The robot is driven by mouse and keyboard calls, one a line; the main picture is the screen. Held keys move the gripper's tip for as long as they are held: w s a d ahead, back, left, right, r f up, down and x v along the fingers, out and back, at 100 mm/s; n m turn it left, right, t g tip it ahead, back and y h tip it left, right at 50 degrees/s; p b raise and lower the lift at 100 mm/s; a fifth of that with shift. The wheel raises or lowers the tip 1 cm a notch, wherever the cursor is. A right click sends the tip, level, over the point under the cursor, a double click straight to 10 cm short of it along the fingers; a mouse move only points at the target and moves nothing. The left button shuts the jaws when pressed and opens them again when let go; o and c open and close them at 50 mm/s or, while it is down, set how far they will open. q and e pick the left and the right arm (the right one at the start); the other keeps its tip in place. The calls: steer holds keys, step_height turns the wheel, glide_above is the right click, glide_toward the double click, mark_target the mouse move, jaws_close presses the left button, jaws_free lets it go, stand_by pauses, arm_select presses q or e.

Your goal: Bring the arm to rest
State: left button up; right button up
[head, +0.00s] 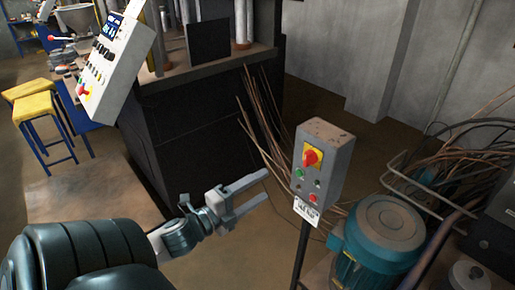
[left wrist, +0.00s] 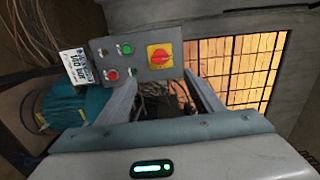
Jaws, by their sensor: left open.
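My left gripper (head: 266,186) is open and empty, its two fingers pointing right in the head view. It is held in the air just left of a grey control box (head: 334,166) on a post, and I see no clear contact. The box carries a red rotary switch on a yellow plate (head: 312,157), small buttons and a white label. In the left wrist view my fingers (left wrist: 162,86) stand apart below the same box (left wrist: 138,70), with nothing held between them. My right gripper is not in view.
A teal motor (head: 378,240) and a tangle of cables or rods (head: 470,165) stand at the right. A dark machine (head: 200,125) with a tilted control panel (head: 115,65) is behind. Yellow stools (head: 48,103) are at the left.

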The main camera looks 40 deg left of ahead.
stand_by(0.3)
arm_select(q)
steer(key=a+f+n+g+y, duration=0.1)
steer(key=a+f+n+g, duration=0.15)
steer(key=f, duration=0.75)
steer(key=a+f+n+g+y, duration=0.1)
steer(key=a+f+n, duration=0.2)
steer(key=f, duration=0.7)
steer(key=s+d+f+n+g+y, duration=0.15)
steer(key=s+f, duration=0.35)
steer(key=f, duration=0.7)
steer(key=s+f+n+g, duration=0.3)
steer(key=s+f, duration=0.2)
steer(key=f, duration=0.8)
steer(key=s+d+f+n+g+h+b, duration=0.1)
steer(key=s+d+f+n+g, duration=0.1)
steer(key=s+d+f, duration=0.35)
steer(key=s+d+f+n+g, duration=0.1)
steer(key=s+d+f+g, duration=0.1)
steer(key=s+f, duration=0.6)
steer(key=s+d+f+n+g, duration=0.1)
steer(key=s+d+f+g, duration=0.1)
steer(key=s+d+f, duration=0.4)
steer(key=s+d+f+n+g+h, duration=0.1)
steer(key=s+d+f+n+g, duration=0.1)
steer(key=s+d+f, duration=0.4)
steer(key=s+g, duration=0.1)
steer(key=s, duration=0.3)
steer(key=shift+f+b, duration=0.2)
steer(key=shift+b, duration=0.2)
